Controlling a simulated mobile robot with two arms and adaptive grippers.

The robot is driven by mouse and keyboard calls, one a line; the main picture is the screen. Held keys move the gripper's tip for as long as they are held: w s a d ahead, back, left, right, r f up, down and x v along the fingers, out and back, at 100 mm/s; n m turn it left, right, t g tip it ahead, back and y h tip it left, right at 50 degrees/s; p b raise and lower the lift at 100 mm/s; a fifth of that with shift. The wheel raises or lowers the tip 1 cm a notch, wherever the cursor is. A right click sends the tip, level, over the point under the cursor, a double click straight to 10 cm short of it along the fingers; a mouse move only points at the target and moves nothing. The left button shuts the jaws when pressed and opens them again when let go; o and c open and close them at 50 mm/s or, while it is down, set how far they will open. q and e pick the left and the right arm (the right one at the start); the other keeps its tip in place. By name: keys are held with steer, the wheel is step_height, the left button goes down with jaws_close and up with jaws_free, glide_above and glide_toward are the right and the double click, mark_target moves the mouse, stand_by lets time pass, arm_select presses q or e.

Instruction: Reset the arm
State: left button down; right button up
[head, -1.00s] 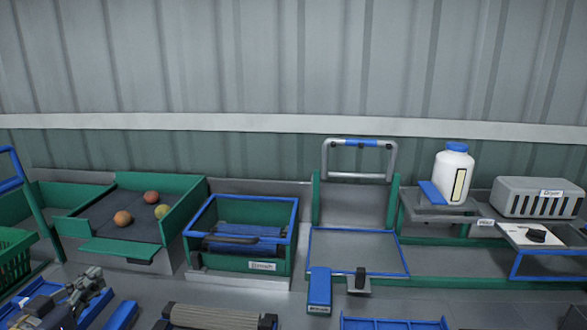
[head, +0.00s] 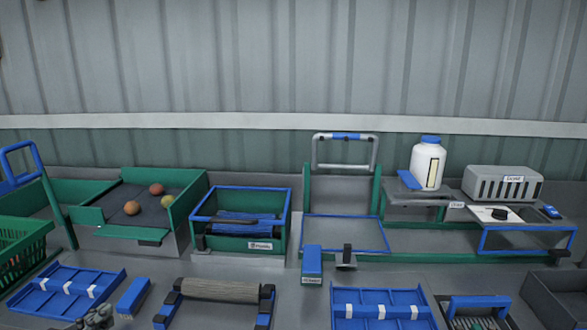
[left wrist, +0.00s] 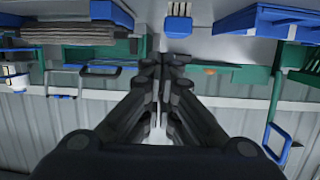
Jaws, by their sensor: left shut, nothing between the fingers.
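My left gripper (head: 98,318) shows only in part at the bottom left edge of the head view, in front of a blue divided tray (head: 25,298). In the left wrist view its two dark fingers (left wrist: 160,62) are together, with nothing between them. That view is upside down, with the wall below and the bench above. My right gripper is in neither view now.
A roller (head: 220,289), another blue tray (head: 380,293) and a blue-handled brush (head: 476,308) lie at the front. Behind stand a sorting chute (head: 90,216) with three tomatoes, a green bin (head: 283,240), a white bottle (head: 428,167) and a grey dryer box (head: 500,187). A green crate (head: 30,235) is left.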

arm_select(q)
steer(key=s+d+f+m+g, duration=0.1)
steer(key=s+d+f+g, duration=0.6)
steer(key=s+d+f, duration=0.75)
steer(key=s+d+f+g+y, duration=0.1)
steer(key=s+d+f+g, duration=0.15)
steer(key=s, duration=0.35)
steer(key=s+d+f+g+y, duration=0.1)
steer(key=s+d+f+g, duration=0.15)
steer(key=s, duration=0.45)
step_height(320, 180, down, 26)
steer(key=s, duration=0.1)
steer(key=s+a+f+g, duration=0.1)
steer(key=s+f, duration=0.7)
steer(key=s+a+f+g, duration=0.1)
steer(key=s+a+f, duration=0.1)
steer(key=s+f, duration=0.6)
steer(key=shift+s+a+f, duration=0.25)
steer(key=shift+s, duration=0.35)
